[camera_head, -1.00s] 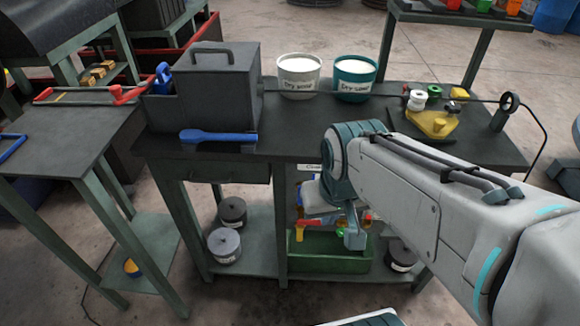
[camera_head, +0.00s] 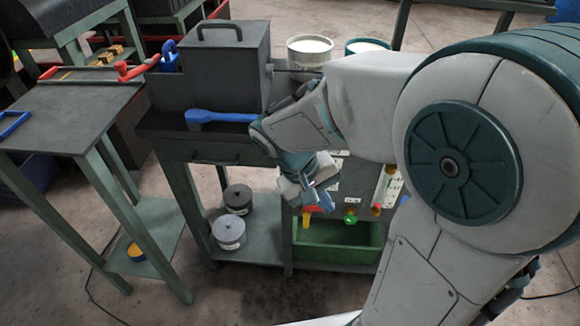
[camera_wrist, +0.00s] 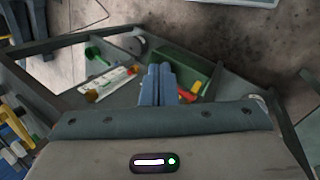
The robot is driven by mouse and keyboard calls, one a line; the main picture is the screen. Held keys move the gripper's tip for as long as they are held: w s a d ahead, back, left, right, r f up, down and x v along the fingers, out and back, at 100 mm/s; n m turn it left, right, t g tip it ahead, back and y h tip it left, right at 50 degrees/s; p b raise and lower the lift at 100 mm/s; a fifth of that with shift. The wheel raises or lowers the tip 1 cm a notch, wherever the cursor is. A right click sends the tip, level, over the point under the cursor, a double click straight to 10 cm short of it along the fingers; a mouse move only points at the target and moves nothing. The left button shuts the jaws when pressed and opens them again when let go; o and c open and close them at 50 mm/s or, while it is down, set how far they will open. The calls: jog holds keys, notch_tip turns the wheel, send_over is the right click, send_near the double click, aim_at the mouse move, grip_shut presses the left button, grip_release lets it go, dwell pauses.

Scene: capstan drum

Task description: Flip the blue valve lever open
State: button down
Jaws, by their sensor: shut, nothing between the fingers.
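The blue lever (camera_head: 222,117) is a long paddle-shaped handle. It lies across the front of a grey lidded box (camera_head: 225,65) on the dark bench top, its broad end to the left. My arm's wrist is close to its right end in the head view; I cannot tell if they touch. My gripper (camera_head: 308,200) points down in front of the bench, below the top's front edge. In the wrist view its two blue-grey fingers (camera_wrist: 158,84) are together and empty. The lever is not clearly seen in the wrist view.
A green tray (camera_head: 338,259) with coloured parts above it and two grey cans (camera_head: 229,234) sit on the lower shelf. White and teal buckets (camera_head: 309,50) stand behind my arm. A side table (camera_head: 65,115) with a red-handled bar stands left. My arm hides the bench's right side.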

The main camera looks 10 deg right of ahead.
jog(key=w+a+f+n+t+h+b, duration=0.2)
jog(key=w+a+f+t+h, duration=0.2)
jog(key=a, duration=0.4)
jog(key=w+a+f+n+t+h+b, duration=0.2)
jog(key=w+a+f+t+h+b, duration=0.1)
jog(key=w+a+f+t+h, duration=0.2)
jog(key=w+a+t+h, duration=0.1)
jog(key=w+a, duration=0.1)
jog(key=a, duration=0.1)
jog(key=shift+w+n, duration=0.3)
jog(key=shift+w, duration=0.1)
jog(key=shift+f, duration=0.1)
jog(key=s+d+x, duration=0.1)
jog(key=s+x, duration=0.1)
jog(key=x, duration=1)
jog(key=shift+d, duration=0.55)
jog(key=shift+s, duration=0.15)
